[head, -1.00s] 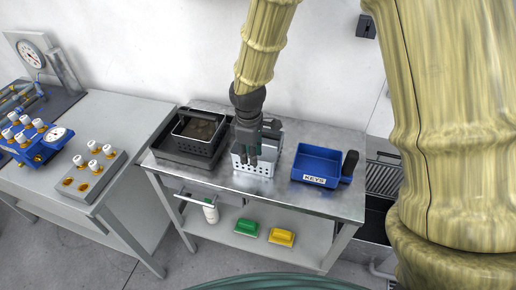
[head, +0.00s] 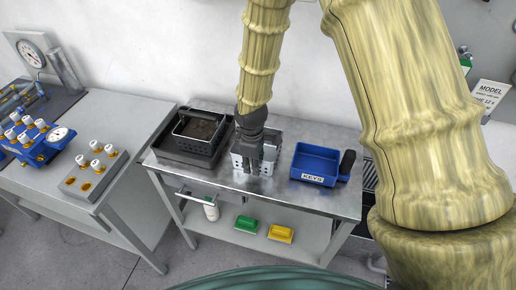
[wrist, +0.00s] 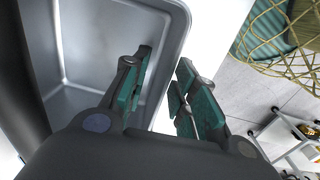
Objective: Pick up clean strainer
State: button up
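The clean strainer is a light grey metal box with holes in its walls (head: 237,161), standing on the metal table between a dark strainer and a blue tray. In the wrist view its empty inside and rim (wrist: 64,92) fill the left part. My gripper (head: 256,168) points down at the strainer's near right side and hides part of it. In the wrist view my gripper (wrist: 164,86) is open, with one finger inside the strainer and the other outside. The rim passes between the fingers, with a gap showing.
The dark strainer (head: 182,127) with brown contents sits in a dark tray (head: 166,150) on the left. The blue tray labelled KEYS (head: 316,162) stands close on the right. Green (head: 246,224) and yellow (head: 280,233) brushes lie on the lower shelf. The table's front strip is clear.

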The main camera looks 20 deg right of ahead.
grip_shut()
jog(key=shift+r, duration=0.1)
